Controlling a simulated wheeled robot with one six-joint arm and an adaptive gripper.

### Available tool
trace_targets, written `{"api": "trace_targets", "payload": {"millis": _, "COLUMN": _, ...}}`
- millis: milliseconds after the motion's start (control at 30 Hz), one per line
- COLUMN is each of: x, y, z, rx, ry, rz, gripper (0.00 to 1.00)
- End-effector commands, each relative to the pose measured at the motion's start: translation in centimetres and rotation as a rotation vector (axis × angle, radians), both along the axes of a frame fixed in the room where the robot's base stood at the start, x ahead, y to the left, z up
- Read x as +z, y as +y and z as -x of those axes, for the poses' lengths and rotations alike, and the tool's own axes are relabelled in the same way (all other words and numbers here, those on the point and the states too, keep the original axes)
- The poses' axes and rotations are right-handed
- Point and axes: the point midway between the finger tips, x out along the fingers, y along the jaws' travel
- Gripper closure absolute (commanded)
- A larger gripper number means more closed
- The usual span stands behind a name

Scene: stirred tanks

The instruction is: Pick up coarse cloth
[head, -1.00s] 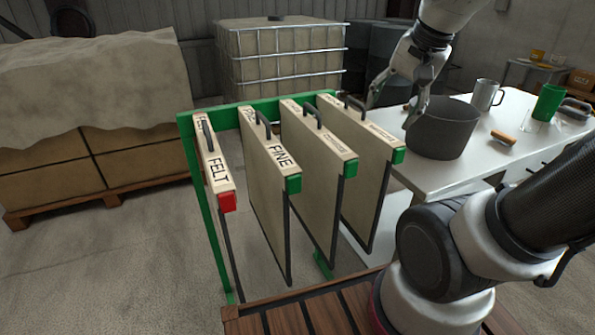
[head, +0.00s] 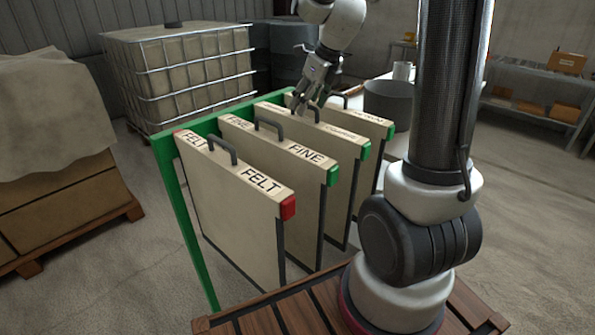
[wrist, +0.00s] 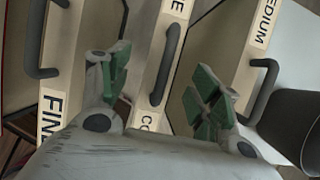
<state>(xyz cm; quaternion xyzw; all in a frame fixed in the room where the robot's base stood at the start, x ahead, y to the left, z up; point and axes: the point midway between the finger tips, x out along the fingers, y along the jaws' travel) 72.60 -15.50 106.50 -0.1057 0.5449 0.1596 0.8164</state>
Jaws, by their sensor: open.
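The coarse cloth (head: 325,131) is the third framed panel from the left in the green rack, pale with a green corner block. My gripper (head: 302,100) is open and empty, pointing down at this handle. In the wrist view the green finger pads of my gripper (wrist: 162,85) are spread on either side of the handle. I cannot tell whether they reach down to its height.
The fine panel (head: 285,146) is left of the coarse one, and the medium panel (wrist: 258,40) is right of it. The felt panel (head: 236,176) with a red corner is leftmost in the green rack (head: 180,210). A grey pot (head: 388,102) stands on the table behind.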

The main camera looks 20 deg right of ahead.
Motion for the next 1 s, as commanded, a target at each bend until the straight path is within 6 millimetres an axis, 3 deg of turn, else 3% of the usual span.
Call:
{"api": "trace_targets", "payload": {"millis": 400, "x": -5.8, "y": 0.2, "z": -1.4, "rx": 0.003, "ry": 0.004, "rz": 0.001, "gripper": 0.37}}
{"api": "trace_targets", "payload": {"millis": 733, "x": -6.8, "y": 0.4, "z": -1.8, "rx": 0.004, "ry": 0.0, "rz": 0.002, "gripper": 0.37}}
{"api": "trace_targets", "payload": {"millis": 767, "x": -6.8, "y": 0.4, "z": -1.8, "rx": 0.004, "ry": 0.0, "rz": 0.002, "gripper": 0.38}}
{"api": "trace_targets", "payload": {"millis": 1000, "x": -6.7, "y": 0.4, "z": -1.8, "rx": 0.004, "ry": 0.0, "rz": 0.002, "gripper": 0.82}}
